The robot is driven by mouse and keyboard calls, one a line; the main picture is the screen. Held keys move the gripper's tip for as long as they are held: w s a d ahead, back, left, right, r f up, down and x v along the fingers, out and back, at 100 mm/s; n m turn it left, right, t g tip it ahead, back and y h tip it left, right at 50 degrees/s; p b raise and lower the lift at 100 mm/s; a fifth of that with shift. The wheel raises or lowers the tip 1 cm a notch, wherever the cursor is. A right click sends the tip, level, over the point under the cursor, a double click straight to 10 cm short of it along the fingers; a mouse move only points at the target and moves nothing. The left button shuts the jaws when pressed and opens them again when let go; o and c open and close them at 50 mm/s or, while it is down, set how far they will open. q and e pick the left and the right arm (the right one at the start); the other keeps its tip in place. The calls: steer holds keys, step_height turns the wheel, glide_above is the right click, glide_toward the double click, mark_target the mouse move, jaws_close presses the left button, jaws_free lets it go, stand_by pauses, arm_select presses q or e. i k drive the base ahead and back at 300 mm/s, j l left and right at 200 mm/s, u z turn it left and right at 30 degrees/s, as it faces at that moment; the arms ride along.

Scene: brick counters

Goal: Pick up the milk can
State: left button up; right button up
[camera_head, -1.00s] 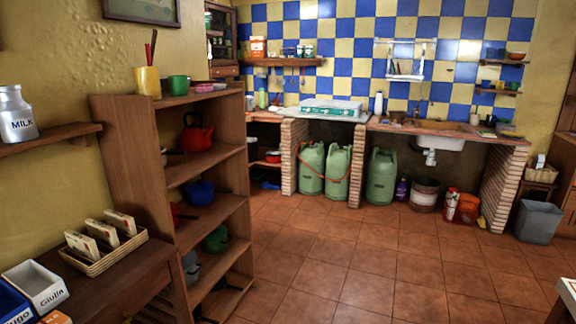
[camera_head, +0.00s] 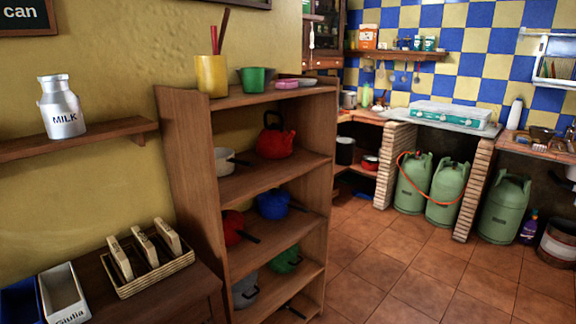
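The milk can (camera_head: 62,108) is a silver metal can with a narrow neck and the word MILK on its front. It stands upright on a wooden wall shelf (camera_head: 105,133) at the left of the head view, with nothing touching its sides. Neither of my grippers shows in this view.
A tall wooden shelf unit (camera_head: 180,150) with pots stands right of the can. Below the wall shelf, a wooden cabinet (camera_head: 195,295) carries a basket (camera_head: 150,279) and a white box (camera_head: 62,298).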

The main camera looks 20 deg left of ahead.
mark_target(61, 113)
steer(key=i+u, duration=0.2)
steer(key=u, duration=0.2)
steer(key=i+u, duration=0.2)
steer(key=u, duration=0.2)
steer(key=i+l+u, duration=0.15)
steer(key=u, duration=0.3)
steer(key=i, duration=0.05)
